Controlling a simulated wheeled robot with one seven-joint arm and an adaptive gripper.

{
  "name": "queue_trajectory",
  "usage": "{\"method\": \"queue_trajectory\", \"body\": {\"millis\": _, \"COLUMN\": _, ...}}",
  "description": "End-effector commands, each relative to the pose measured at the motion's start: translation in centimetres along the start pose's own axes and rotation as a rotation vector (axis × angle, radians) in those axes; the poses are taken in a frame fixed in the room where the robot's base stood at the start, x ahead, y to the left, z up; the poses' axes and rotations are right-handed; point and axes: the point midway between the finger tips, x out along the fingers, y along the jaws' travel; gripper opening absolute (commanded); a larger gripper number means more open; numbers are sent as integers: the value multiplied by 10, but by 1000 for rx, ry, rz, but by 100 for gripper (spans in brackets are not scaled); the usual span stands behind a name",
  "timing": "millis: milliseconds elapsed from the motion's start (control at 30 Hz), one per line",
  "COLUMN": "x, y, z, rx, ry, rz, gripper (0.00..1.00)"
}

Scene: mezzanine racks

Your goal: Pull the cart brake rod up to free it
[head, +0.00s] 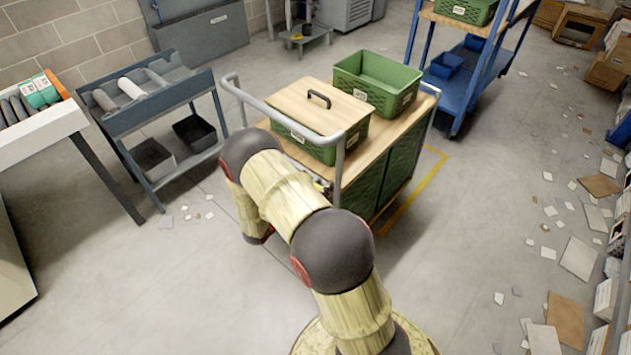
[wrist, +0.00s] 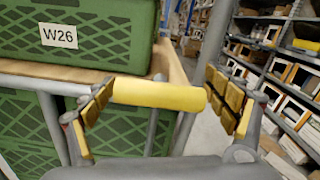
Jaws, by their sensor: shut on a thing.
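The cart (head: 385,173) has a wooden top, grey tube handles and green crates below. In the wrist view, the brake rod (wrist: 158,95) has a yellow crossbar grip, with a grey stem running down below it beside the cart's frame. My gripper (wrist: 166,100) has its yellow-padded fingers at both ends of the crossbar and is shut on it. In the head view my arm reaches to the cart's near end and hides most of the gripper and the rod.
On the cart stand a lidded green crate (head: 309,108) and an open green crate (head: 376,82). A grey tool stand (head: 150,112) is to the left and a blue trolley (head: 468,75) behind. Paper scraps litter the floor at right.

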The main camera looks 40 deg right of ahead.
Motion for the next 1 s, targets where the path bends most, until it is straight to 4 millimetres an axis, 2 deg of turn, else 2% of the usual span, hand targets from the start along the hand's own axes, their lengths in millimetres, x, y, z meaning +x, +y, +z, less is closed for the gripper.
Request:
{"method": "queue_trajectory", "body": {"millis": 600, "x": 0, "y": 1, "z": 1, "rx": 3, "ry": 0, "rz": 2, "gripper": 38}}
{"method": "queue_trajectory", "body": {"millis": 767, "x": 0, "y": 1, "z": 5, "rx": 4, "ry": 0, "rz": 2, "gripper": 37}}
{"method": "queue_trajectory", "body": {"millis": 1000, "x": 0, "y": -5, "z": 34, "rx": 6, "ry": -2, "rz": 1, "gripper": 37}}
